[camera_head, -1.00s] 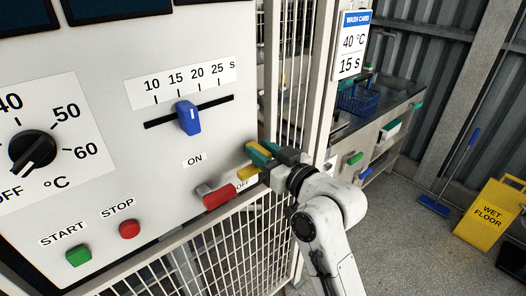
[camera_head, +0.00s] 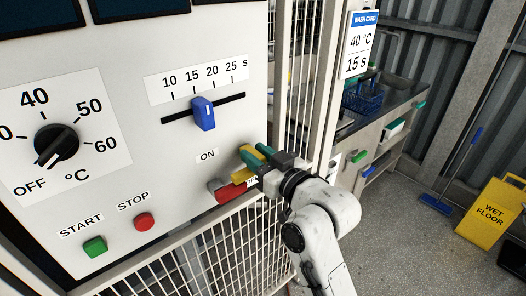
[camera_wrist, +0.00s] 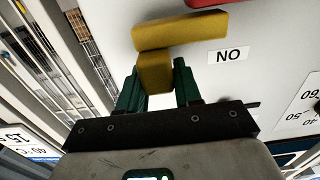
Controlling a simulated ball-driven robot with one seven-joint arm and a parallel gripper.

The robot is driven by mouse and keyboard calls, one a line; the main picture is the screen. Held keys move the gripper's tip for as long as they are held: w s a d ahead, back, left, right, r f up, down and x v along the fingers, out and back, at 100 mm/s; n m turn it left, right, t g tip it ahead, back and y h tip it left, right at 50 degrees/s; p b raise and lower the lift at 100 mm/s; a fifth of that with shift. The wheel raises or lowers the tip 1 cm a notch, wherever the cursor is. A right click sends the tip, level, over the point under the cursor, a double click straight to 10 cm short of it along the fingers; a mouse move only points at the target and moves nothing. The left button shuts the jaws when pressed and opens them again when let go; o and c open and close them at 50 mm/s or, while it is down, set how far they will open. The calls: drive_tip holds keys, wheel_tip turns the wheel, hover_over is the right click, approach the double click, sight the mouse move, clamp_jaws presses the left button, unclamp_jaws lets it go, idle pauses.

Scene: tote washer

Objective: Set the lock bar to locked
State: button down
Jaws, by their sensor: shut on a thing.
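A yellow bar (camera_head: 241,172), which looks like the lock bar, is at the right edge of the white control panel, just above the red switch handle (camera_head: 231,191). In the wrist view the bar (camera_wrist: 180,32) lies across the picture, with a yellow block (camera_wrist: 157,73) standing out from it. My gripper (camera_head: 259,157) comes from the right. Its green fingers (camera_wrist: 159,86) sit on both sides of the block and are shut on it. A corner of the red handle shows at the wrist view's top edge. My fingers partly hide the bar in the head view.
The panel holds a blue slider (camera_head: 204,113), a black dial (camera_head: 56,146), a green start button (camera_head: 95,246) and a red stop button (camera_head: 144,221). A white wire fence (camera_head: 190,255) runs below the panel. A yellow wet-floor sign (camera_head: 490,213) stands on the floor at right.

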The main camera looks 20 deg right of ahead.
drive_tip(key=shift+a, duration=0.15)
drive_tip(key=c, duration=0.8)
unclamp_jaws()
drive_tip(key=shift+a, duration=0.2)
drive_tip(key=shift+c, duration=0.2)
drive_tip(key=shift+s+d, duration=0.1)
drive_tip(key=shift+s+d+f, duration=0.1)
drive_tip(key=shift+s, duration=0.1)
drive_tip(key=b+v, duration=0.2)
drive_tip(key=v, duration=0.8)
drive_tip(key=shift+b, duration=0.4)
drive_tip(key=shift+s, duration=0.1)
